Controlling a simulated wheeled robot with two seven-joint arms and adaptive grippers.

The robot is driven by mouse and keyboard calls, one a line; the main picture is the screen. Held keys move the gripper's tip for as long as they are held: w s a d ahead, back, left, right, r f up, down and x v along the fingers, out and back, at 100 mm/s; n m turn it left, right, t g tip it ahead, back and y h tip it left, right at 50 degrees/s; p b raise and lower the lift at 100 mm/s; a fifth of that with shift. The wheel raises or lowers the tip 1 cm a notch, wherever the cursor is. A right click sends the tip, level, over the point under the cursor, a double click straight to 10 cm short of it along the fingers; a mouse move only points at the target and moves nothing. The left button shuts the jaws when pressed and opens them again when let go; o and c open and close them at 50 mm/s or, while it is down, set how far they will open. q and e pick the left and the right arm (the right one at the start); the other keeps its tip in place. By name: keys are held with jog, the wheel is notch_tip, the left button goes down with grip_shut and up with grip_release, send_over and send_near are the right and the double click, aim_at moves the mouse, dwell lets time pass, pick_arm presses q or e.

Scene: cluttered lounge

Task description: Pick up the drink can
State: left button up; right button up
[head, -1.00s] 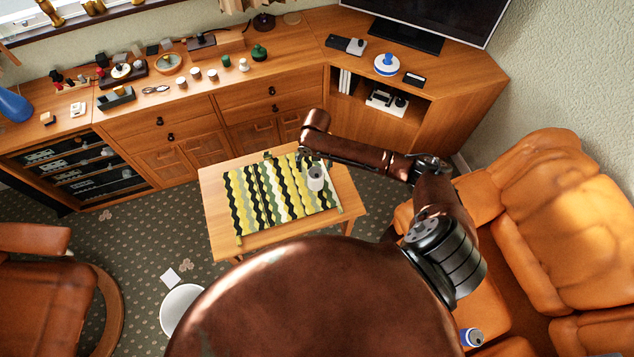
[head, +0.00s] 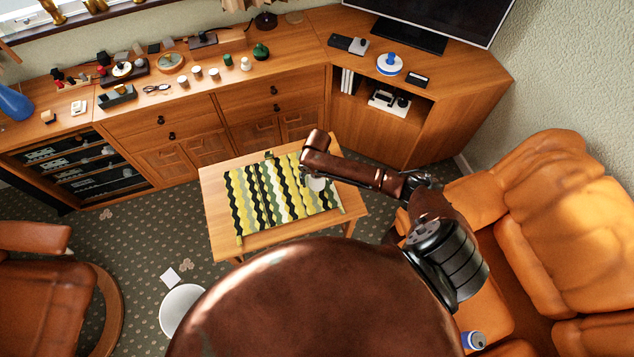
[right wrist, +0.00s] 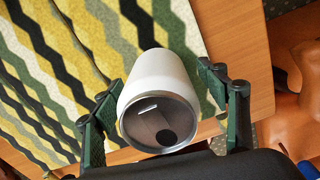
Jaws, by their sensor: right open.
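A white drink can (head: 316,185) with a silver top stands on the striped mat near its right part, partly hidden by my right arm. In the right wrist view the can (right wrist: 158,100) sits between the two fingers of my right gripper (right wrist: 166,100). The fingers are open, one on each side of the can, with a visible gap on the right; contact on the left is unclear. In the head view my right gripper is mostly hidden behind its own arm. My left gripper is not in view.
The striped mat (head: 250,208) lies on a low wooden table (head: 215,190). A small green object (head: 268,155) is at the table's back edge. Another can, blue and silver (head: 473,340), is on the orange sofa (head: 560,215). A white bin (head: 180,308) stands on the carpet.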

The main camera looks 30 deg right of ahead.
jog(key=c, duration=1)
jog(key=shift+r, duration=0.15)
jog(key=shift+c, duration=0.2)
